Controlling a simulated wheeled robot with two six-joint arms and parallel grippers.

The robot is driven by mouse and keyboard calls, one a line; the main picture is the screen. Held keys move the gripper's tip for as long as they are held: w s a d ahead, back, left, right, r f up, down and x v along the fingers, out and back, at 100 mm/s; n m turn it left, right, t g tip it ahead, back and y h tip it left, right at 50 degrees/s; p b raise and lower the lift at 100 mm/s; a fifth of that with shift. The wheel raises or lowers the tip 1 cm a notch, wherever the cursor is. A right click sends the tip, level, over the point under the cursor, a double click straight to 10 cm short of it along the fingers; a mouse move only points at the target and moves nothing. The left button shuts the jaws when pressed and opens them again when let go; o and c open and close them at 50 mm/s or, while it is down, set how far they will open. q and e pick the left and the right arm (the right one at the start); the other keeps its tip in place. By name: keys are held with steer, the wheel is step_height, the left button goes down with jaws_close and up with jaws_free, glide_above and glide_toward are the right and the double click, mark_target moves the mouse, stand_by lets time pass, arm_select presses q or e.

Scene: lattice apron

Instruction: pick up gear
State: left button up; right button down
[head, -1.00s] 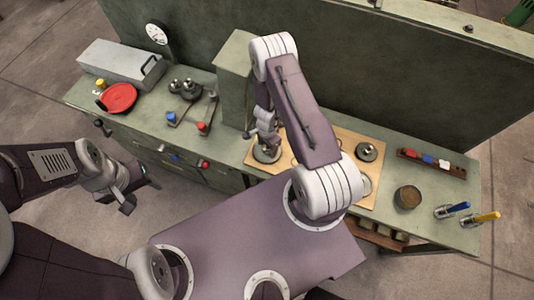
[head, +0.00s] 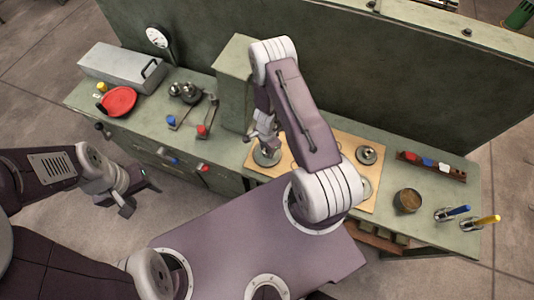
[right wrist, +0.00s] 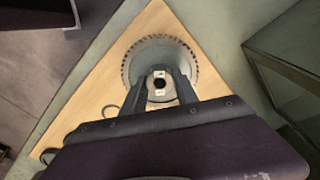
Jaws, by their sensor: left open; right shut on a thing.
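A round metal gear (head: 267,158) with a toothed rim and a raised hub is at the left end of the wooden board (head: 343,142). My right gripper (head: 264,136) is over it with its fingers down at the hub. In the right wrist view the gear (right wrist: 135,58) shows between and beyond the fingers, and the right gripper (right wrist: 161,84) is shut on its hub. I cannot tell whether the gear touches the board. A second metal gear-like part (head: 366,153) sits farther right on the board. My left gripper (head: 136,196) is open and empty, in front of the bench.
A tall green box (head: 234,85) stands just left of the board. A brown cup (head: 407,200), blue and yellow handled tools (head: 487,221) and a small rack (head: 431,164) are to the right. A red dish (head: 119,101) and grey box (head: 122,65) are at far left.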

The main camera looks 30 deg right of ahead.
stand_by(0.9)
steer(key=shift+w+r+p, duration=0.1)
steer(key=shift+r+p, duration=0.5)
steer(key=shift+p, duration=0.05)
step_height(320, 180, up, 17)
steer(key=p, duration=1.5)
steer(key=shift+p, duration=0.3)
steer(key=shift+f, duration=0.15)
